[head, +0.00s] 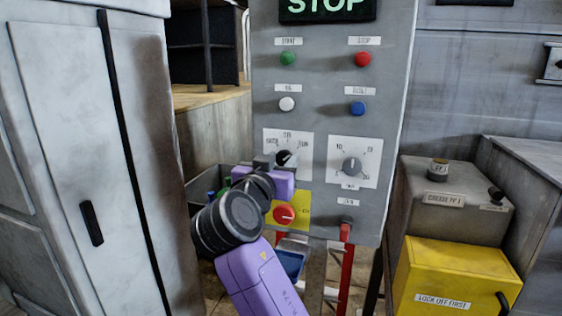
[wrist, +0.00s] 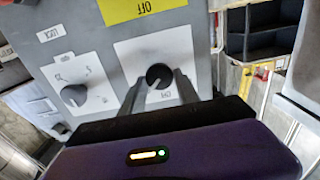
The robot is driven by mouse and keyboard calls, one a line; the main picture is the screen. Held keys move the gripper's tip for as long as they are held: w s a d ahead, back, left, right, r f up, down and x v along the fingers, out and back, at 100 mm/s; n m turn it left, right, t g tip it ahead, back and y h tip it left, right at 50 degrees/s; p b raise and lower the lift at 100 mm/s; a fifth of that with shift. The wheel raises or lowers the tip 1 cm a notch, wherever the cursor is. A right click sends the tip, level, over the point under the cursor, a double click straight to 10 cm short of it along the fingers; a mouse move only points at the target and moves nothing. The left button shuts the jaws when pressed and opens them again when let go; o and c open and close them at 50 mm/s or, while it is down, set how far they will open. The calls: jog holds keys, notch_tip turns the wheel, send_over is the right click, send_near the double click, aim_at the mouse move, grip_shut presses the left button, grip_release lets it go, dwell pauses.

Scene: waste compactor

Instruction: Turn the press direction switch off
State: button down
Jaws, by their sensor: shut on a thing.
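The press direction switch is a black rotary knob (head: 284,157) on a white plate, on the lower left of the grey control panel. It also shows in the wrist view (wrist: 159,76). My gripper (head: 272,161) reaches it from the lower left, and in the wrist view its two grey fingers (wrist: 160,85) are shut on the knob, one on each side. Purple and black parts of my arm hide what lies just below the switch. The small labels around the knob are too blurred to read, and I cannot tell its exact setting.
A second rotary knob (head: 352,166) is close on the right. A red button (head: 284,215) on a yellow plate is just below my gripper. Green, red, white and blue buttons are above. A yellow lockout box (head: 455,280) stands right, a grey cabinet (head: 75,150) left.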

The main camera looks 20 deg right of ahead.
jog(key=shift+n, duration=0.3)
jog(key=n+p, duration=0.2)
jog(key=n, duration=0.2)
jog(key=shift+a+r, duration=0.1)
jog(key=n+p, duration=0.2)
jog(key=n, duration=0.3)
jog(key=shift+w+a+p, duration=0.1)
jog(key=shift+p, duration=0.3)
jog(key=c, duration=0.9)
grip_release()
jog(key=shift+f, duration=0.2)
